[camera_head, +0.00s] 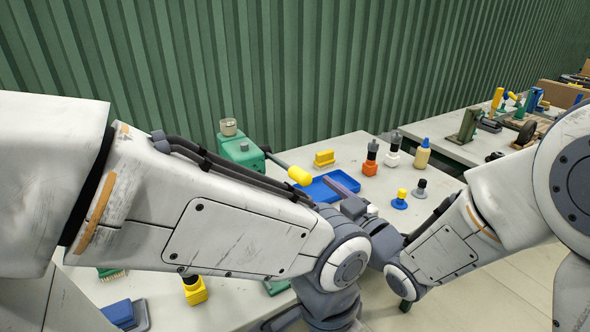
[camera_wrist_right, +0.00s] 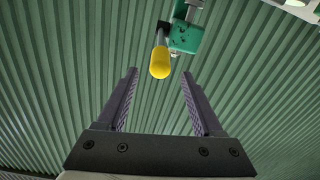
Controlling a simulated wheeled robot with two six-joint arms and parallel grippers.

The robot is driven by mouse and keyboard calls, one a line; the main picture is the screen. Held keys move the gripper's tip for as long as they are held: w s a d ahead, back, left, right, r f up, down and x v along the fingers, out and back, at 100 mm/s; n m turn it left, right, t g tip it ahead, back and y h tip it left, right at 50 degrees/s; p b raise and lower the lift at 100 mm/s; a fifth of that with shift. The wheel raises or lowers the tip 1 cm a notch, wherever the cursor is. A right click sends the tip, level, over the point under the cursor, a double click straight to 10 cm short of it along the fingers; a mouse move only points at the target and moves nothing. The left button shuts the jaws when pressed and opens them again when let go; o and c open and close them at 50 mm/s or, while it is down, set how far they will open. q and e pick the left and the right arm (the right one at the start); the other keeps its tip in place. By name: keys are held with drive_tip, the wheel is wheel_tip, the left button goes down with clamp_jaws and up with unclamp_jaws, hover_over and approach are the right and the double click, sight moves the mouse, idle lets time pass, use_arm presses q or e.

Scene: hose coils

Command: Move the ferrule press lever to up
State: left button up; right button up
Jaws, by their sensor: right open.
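The ferrule press (camera_head: 240,152) is a green machine at the back left of the table in the head view. Its grey lever ends in a yellow grip (camera_head: 300,176) and points out to the right over the blue tray. In the right wrist view the yellow grip (camera_wrist_right: 160,62) lies ahead of and between the open fingers, with the green press body (camera_wrist_right: 187,36) behind it. My right gripper (camera_head: 332,184) is open and empty, just right of the grip; my arms partly hide it. Its purple fingers (camera_wrist_right: 159,88) do not touch the grip. My left gripper is out of sight.
A blue tray (camera_head: 345,179) lies under the lever end. Nearer left are a yellow-based item (camera_head: 195,292) and a blue block (camera_head: 118,313). A green corrugated wall (camera_head: 290,70) closes the back.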

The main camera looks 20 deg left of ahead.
sight(293, 169)
drive_tip(key=p+x, duration=0.2)
drive_tip(key=x, duration=0.7)
drive_tip(key=shift+w+a+p, duration=0.2)
drive_tip(key=shift+a+p, duration=0.1)
drive_tip(key=shift+a, duration=0.05)
clamp_jaws()
idle(0.9)
